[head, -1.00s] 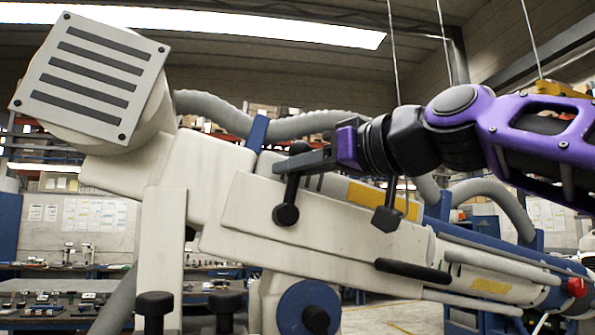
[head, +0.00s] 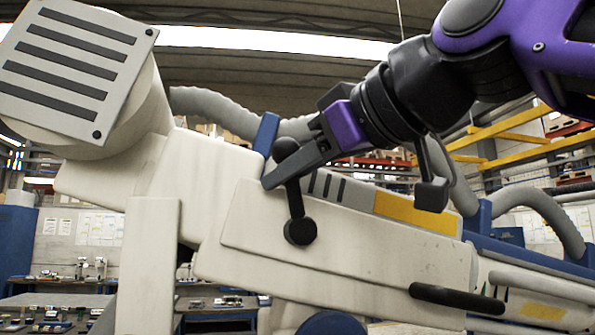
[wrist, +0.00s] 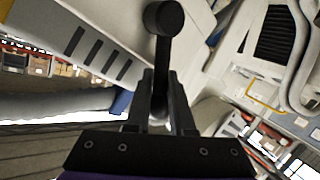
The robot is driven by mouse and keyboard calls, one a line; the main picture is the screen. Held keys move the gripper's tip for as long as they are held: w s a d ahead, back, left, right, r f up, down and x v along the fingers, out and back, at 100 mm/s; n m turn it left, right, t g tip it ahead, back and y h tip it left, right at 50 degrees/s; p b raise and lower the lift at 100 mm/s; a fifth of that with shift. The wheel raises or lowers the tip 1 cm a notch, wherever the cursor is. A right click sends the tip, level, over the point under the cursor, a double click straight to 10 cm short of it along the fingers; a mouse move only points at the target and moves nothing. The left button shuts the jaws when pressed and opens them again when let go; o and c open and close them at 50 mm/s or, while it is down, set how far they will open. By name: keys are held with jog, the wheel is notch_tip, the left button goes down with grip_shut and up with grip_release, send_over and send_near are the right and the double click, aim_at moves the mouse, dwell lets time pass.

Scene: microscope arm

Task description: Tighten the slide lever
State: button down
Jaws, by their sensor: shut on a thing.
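The slide lever (head: 295,200) is a black bar with round knobs at both ends, on the side of the white microscope arm (head: 345,245). It leans slightly, its lower knob right of its upper one. My gripper (head: 282,175) reaches from the upper right and is shut on the lever's bar below the upper knob. In the wrist view the lever (wrist: 164,50) runs down between the two fingers of my gripper (wrist: 160,92). The fingers hide part of the bar there, and its far knob shows at the top.
A striped square head (head: 75,65) stands at the upper left. A blue post (head: 266,133) and grey hose (head: 215,112) lie just behind the lever. A black handle (head: 457,298) sticks out at lower right. Open room lies above the arm.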

jog(key=shift+s+a+r, duration=0.1)
jog(key=shift+s+r, duration=0.1)
jog(key=shift+r, duration=0.4)
jog(key=c, duration=0.7)
grip_release()
jog(key=shift+a+f, duration=0.1)
jog(key=shift+a, duration=0.05)
jog(key=shift+f, duration=0.1)
jog(key=v, duration=1.7)
jog(key=shift+s+d+f, duration=0.15)
jog(key=shift+s+d, duration=0.05)
